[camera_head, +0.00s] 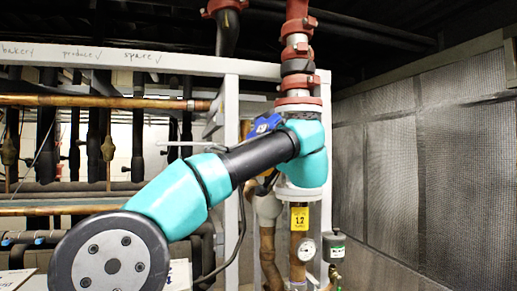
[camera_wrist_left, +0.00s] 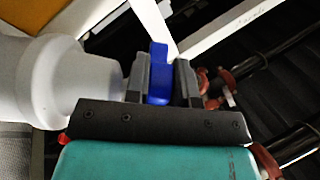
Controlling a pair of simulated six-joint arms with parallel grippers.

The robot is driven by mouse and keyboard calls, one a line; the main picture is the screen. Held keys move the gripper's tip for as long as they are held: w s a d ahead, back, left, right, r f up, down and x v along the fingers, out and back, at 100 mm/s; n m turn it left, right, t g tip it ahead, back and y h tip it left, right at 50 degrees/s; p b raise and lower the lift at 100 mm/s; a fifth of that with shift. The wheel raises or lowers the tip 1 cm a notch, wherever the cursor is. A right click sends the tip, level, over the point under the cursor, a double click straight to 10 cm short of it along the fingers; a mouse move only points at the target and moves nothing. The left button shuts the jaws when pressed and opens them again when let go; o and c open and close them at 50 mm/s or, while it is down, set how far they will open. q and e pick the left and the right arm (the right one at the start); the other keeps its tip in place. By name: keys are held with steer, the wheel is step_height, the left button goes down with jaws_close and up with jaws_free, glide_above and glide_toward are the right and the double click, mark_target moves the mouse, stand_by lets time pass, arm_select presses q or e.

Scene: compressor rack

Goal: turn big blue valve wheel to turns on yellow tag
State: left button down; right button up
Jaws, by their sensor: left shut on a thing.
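The blue valve wheel (camera_head: 266,125) is mostly hidden behind my left arm in the head view. Parts of its rim show above and below the dark forearm link. In the left wrist view my left gripper (camera_wrist_left: 160,68) is shut on a blue piece of the wheel (camera_wrist_left: 158,88), which stands between the two dark fingers. In the head view the fingers are hidden by my arm. The yellow tag (camera_head: 300,217) hangs on the pipe below the valve and seems to read 1.2. My right gripper is in neither view.
A vertical pipe with red flanges (camera_head: 297,82) rises above the valve. A round gauge (camera_head: 306,249) and a dark green-grey cylinder (camera_head: 337,247) sit below it. A white frame (camera_head: 231,95) stands close on the left. A mesh-covered panel (camera_head: 430,160) lies to the right.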

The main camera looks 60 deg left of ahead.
arm_select(q)
steer(key=g+h, duration=0.1)
steer(key=d+n+g+h, duration=0.1)
steer(key=n+h, duration=0.1)
steer(key=shift+w+d+r+g+h, duration=0.2)
steer(key=shift+w+d+g+h, duration=0.1)
steer(key=shift+w+g+h, duration=0.1)
steer(key=shift+w+d+r+n+g+h, duration=0.2)
steer(key=shift+n+g+h, duration=0.15)
steer(key=shift+h, duration=0.35)
steer(key=shift+w+d+r+n+g+h, duration=0.1)
steer(key=shift+d+n+g+h, duration=0.25)
steer(key=shift+h, duration=0.35)
steer(key=shift+w+d+r+n+g+h, duration=0.15)
steer(key=shift+n+g+h, duration=0.2)
steer(key=shift+h, duration=0.35)
steer(key=shift+h, duration=0.3)
steer(key=shift+r, duration=0.1)
steer(key=c, duration=1)
jaws_free()
steer(key=shift+o, duration=0.2)
steer(key=shift+s+a+y, duration=0.1)
steer(key=shift+s+y, duration=0.1)
steer(key=shift+y, duration=0.3)
